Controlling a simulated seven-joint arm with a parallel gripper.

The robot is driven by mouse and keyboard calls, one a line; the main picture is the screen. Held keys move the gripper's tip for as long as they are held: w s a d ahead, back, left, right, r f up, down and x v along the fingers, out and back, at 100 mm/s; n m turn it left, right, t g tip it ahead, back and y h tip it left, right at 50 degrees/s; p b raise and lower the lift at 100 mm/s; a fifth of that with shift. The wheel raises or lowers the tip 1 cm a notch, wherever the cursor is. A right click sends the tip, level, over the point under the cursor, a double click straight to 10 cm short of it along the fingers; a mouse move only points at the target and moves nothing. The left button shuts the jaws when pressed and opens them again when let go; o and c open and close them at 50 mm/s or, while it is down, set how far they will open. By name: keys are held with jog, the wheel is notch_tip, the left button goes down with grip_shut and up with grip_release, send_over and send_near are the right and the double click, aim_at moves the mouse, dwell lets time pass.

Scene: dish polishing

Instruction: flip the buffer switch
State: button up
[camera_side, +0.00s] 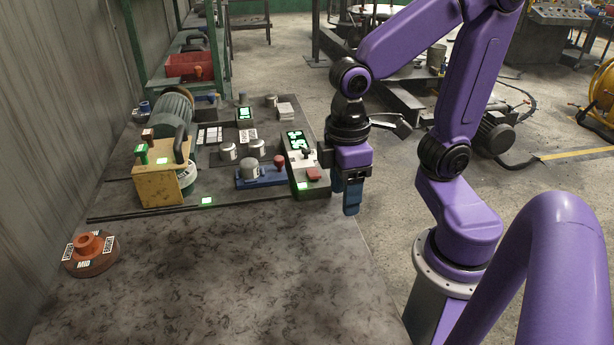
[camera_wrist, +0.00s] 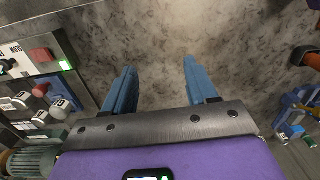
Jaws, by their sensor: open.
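A control box (camera_side: 298,163) with a pale panel, lit green display and red switch-like block (camera_side: 313,174) stands at the work area's right edge. The red block also shows at the left of the wrist view (camera_wrist: 42,55). A buffer-like grey-green motor (camera_side: 173,113) stands at the back left, behind a yellow box (camera_side: 160,186) with a green knob (camera_side: 141,152) on top. I cannot tell which control is the buffer switch. My gripper (camera_side: 351,203) points down just right of the control box, apart from it. Its blue fingers (camera_wrist: 160,68) are open and empty.
A blue tray (camera_side: 262,181) with a metal cylinder and a red knob sits left of the control box. An orange round base (camera_side: 90,255) with labels lies at the front left. The front tabletop (camera_side: 235,265) is clear.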

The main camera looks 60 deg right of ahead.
jog(key=w+d+r+m+g, duration=0.1)
jog(key=w+d+r+m, duration=0.15)
jog(key=w+m, duration=0.6)
jog(key=m+g+y, duration=0.2)
jog(key=m, duration=0.4)
send_over(313, 172)
jog(key=w+a, duration=0.3)
jog(key=a, duration=0.1)
jog(key=w+d+m+y, duration=0.15)
jog(key=d+m, duration=0.25)
jog(key=d, duration=0.5)
jog(key=x, duration=1.6)
jog(key=shift+w+d+f, duration=0.1)
jog(key=shift+w+f, duration=0.15)
jog(key=shift+f, duration=0.2)
